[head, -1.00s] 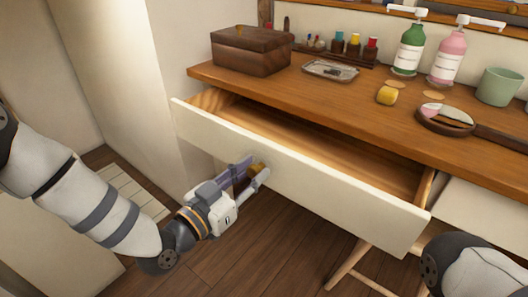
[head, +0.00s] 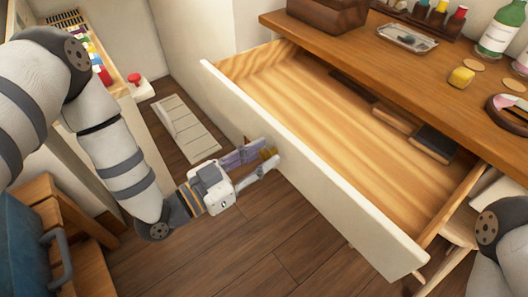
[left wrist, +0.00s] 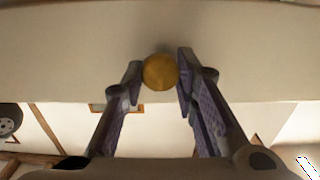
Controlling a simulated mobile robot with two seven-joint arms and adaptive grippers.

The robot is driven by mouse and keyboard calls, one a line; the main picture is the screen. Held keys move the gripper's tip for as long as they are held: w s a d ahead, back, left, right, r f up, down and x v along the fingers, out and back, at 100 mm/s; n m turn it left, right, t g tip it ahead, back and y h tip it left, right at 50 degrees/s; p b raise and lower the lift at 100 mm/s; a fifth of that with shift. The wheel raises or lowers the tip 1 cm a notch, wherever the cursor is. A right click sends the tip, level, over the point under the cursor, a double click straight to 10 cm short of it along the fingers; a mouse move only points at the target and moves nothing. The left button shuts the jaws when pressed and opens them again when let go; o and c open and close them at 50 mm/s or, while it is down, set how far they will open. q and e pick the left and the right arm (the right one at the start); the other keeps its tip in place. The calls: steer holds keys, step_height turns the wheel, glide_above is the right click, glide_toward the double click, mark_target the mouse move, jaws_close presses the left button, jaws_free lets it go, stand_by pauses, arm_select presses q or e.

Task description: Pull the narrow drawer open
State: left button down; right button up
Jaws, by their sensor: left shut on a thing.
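The narrow drawer stands well out from the wooden dresser; its long cream front (head: 330,185) and bare light-wood inside show in the head view. Dark flat items (head: 395,120) lie at the back of the drawer. My left gripper (head: 268,160) is at the drawer front, shut on its round knob. In the left wrist view the brass knob (left wrist: 160,72) sits between the two fingertips, with the cream front behind it. My right gripper is outside both views; only part of my right arm shows at the lower right of the head view.
The dresser top (head: 400,60) holds a dark wooden box (head: 328,12), a metal tray (head: 404,38), a yellow item (head: 461,77) and bottles (head: 500,30). At left are a shelf with colourful items (head: 95,55) and a wooden chair (head: 60,215). The floor below my left gripper is clear.

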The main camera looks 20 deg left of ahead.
arm_select(q)
steer(key=c, duration=1.3)
jaws_free()
steer(key=v, duration=1.2)
steer(key=shift+d+f, duration=0.1)
steer(key=s+d+f+n+g+y+p, duration=0.2)
steer(key=s+f+g+y+p, duration=0.1)
steer(key=s+f+g+p, duration=0.25)
steer(key=s+a+n+g+y+p, duration=0.1)
steer(key=s+g, duration=0.3)
steer(key=s, duration=0.4)
steer(key=s+a+n+g+y+p, duration=0.2)
steer(key=s+a+g+y, duration=0.1)
steer(key=s, duration=0.5)
steer(key=s+a+n+g+y+p, duration=0.1)
steer(key=s+n+g+y+p, duration=0.1)
steer(key=s, duration=0.6)
steer(key=shift+a+r+n+g+y, duration=0.1)
steer(key=shift+a+n+g+y, duration=0.25)
steer(key=shift+g+y, duration=0.75)
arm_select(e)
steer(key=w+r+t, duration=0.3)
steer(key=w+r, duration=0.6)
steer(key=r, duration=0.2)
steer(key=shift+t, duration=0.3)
